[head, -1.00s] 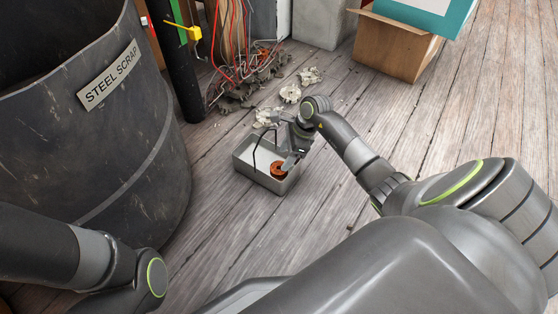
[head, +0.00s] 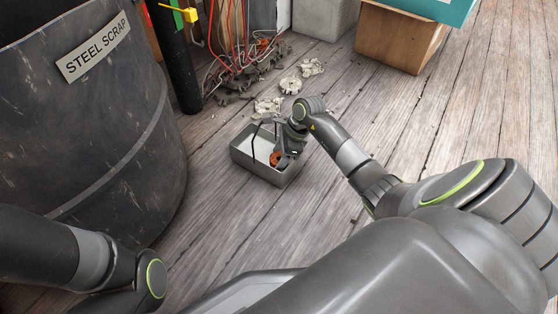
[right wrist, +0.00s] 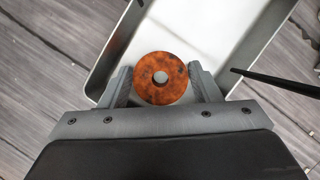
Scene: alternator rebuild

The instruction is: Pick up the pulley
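The pulley is a rusty orange-brown disc with a centre hole (right wrist: 148,89). It is in a grey metal tray (head: 239,156) on the floor, and only part of the pulley shows in the head view (head: 275,159). My right gripper (right wrist: 161,72) reaches down into the tray. In the right wrist view its two fingers stand on either side of the pulley, apart, with narrow gaps to its rim. My left arm shows at the lower left of the head view, but its gripper is not in view.
A thin black bar (right wrist: 275,83) rises at the tray, right of the pulley in the wrist view. A dark "STEEL SCRAP" drum (head: 120,130) stands left. Pale metal parts (head: 291,85) and wires (head: 235,45) lie behind; a cardboard box (head: 395,38) stands farther back.

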